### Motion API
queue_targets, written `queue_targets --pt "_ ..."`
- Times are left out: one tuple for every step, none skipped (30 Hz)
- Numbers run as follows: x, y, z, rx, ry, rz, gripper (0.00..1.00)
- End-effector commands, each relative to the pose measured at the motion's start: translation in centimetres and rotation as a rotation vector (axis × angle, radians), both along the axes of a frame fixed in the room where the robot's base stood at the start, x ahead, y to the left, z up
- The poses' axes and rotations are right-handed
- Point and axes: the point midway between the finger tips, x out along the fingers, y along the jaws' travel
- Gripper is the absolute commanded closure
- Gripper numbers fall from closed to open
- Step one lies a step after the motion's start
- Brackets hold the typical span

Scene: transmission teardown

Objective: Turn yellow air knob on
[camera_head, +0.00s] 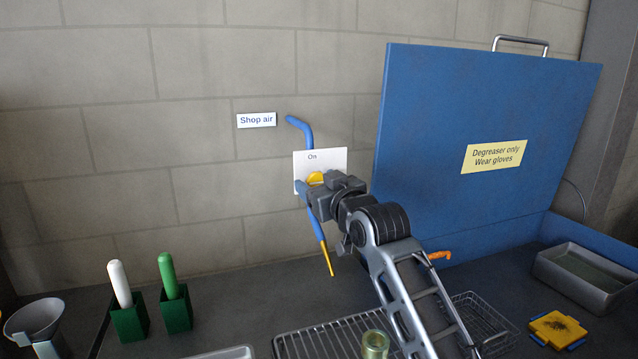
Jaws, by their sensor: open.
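The yellow air knob (315,178) sits on a white wall plate (333,158) marked "On" at its top. Only the knob's upper left part shows; my gripper hides the rest, so I cannot tell which way it points. My gripper (308,186) is at the plate, right in front of the knob and partly over it. Its jaws are open, and I cannot tell whether they touch the knob. A blue air hose (302,130) runs above the plate and comes out below it, with a thin yellow end pointing down.
A "Shop air" sign (256,120) is left of the plate. A raised blue lid (470,130) stands close on the right. Below are a wire rack (320,343), a wire basket (490,325), green holders (129,320) with handles, a funnel (35,320) and a grey tray (590,275).

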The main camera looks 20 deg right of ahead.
Motion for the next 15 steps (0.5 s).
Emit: queue_targets --pt "0.0 0.01 0.0 0.0 0.0 0.0 0.33" --pt "-0.01 0.01 0.0 0.0 0.0 0.0 0.33" --pt "-0.02 0.01 0.0 0.0 0.0 0.0 0.33" --pt "-0.02 0.01 0.0 0.0 0.0 0.0 0.33" --pt "-0.02 0.0 0.0 0.0 0.0 0.0 0.36" --pt "-0.02 0.0 0.0 0.0 0.0 0.0 0.4" --pt "-0.03 0.0 0.0 0.0 0.0 0.0 0.42" --pt "-0.03 0.0 0.0 0.0 0.0 0.0 0.45" --pt "-0.03 -0.01 0.0 0.0 0.0 0.0 0.49" --pt "-0.03 -0.01 0.0 0.0 0.0 0.0 0.52" --pt "-0.03 -0.01 0.0 0.0 0.0 0.0 0.55" --pt "-0.04 -0.01 0.0 0.0 0.0 0.0 0.59" --pt "-0.04 -0.01 0.0 0.0 0.0 0.0 0.62" --pt "-0.04 0.01 0.0 0.0 0.0 0.0 0.64" --pt "-0.04 0.01 0.0 0.0 0.0 0.0 0.68"
